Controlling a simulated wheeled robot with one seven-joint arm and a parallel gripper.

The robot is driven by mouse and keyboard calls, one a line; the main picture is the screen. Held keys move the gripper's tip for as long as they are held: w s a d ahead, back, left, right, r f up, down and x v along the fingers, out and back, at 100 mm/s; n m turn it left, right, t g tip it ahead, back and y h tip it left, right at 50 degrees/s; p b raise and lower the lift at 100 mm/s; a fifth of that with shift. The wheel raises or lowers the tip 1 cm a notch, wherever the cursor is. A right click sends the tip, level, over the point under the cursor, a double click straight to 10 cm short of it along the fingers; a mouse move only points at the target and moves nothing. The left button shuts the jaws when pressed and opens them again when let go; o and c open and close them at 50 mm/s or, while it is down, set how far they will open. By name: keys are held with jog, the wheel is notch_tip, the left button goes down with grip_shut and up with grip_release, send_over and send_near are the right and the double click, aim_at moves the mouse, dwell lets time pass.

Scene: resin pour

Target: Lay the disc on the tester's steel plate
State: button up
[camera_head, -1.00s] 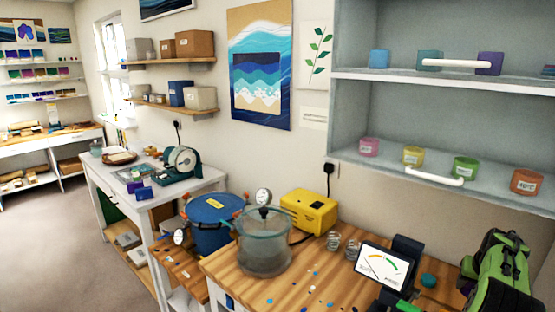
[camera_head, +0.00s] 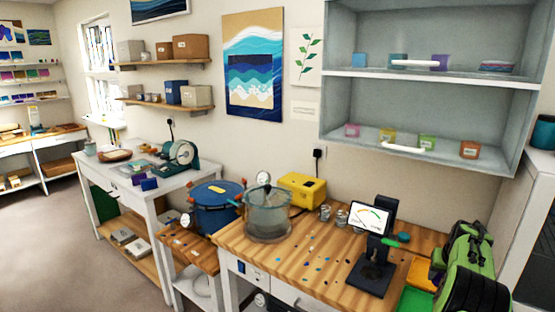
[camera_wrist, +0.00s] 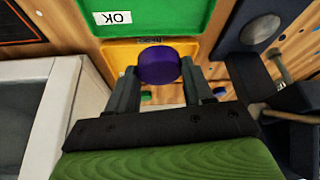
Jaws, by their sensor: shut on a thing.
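My gripper (camera_wrist: 157,72) is shut on a purple disc (camera_wrist: 158,66), held between its fingertips in the wrist view. The disc appears over the yellow tray (camera_wrist: 120,55); its height above it is hard to tell. The tester (camera_head: 370,218), a black stand with a lit dial screen, stands on the wooden bench in the head view. Its dark base (camera_head: 370,277) also shows at the upper right of the wrist view, with the round grey steel plate (camera_wrist: 261,28) bare and apart from the disc. The disc is hidden behind my arm in the head view.
A green tray (camera_wrist: 150,18) with an "OK" label lies beside the yellow one. A teal round piece (camera_head: 404,237) lies near the tester. A glass pot (camera_head: 267,212), a yellow box (camera_head: 303,189) and small jars stand farther left. Scattered chips dot the bench.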

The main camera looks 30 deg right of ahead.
jog(key=shift+w+a+r, duration=0.1)
jog(key=shift+a+r, duration=0.05)
jog(key=shift+a, duration=0.3)
jog(key=shift+w+a+f, duration=0.25)
jog(key=shift+w+f, duration=0.2)
jog(key=shift+w, duration=0.05)
jog(key=w+a+f+n+y, duration=0.1)
jog(key=w+a+f+n, duration=0.2)
jog(key=a, duration=1.4)
jog(key=w+a+f+n+t+y, duration=0.1)
jog(key=w+a+f+n, duration=0.2)
jog(key=a, duration=1.5)
jog(key=w+a+f+n+y, duration=0.1)
jog(key=w+a+f+n, duration=0.2)
jog(key=a, duration=1.5)
jog(key=shift+w+a+f+n+t+y, duration=0.1)
jog(key=shift+w+n+t+y, duration=0.15)
jog(key=shift+w, duration=0.75)
jog(key=shift+w+a+f+n+t+y, duration=0.15)
jog(key=shift+w+n, duration=0.2)
jog(key=shift+w, duration=0.65)
jog(key=f, duration=0.2)
jog(key=s+f, duration=0.1)
jog(key=f, duration=0.2)
jog(key=s+f, duration=0.1)
jog(key=f, duration=0.2)
jog(key=shift+d, duration=0.15)
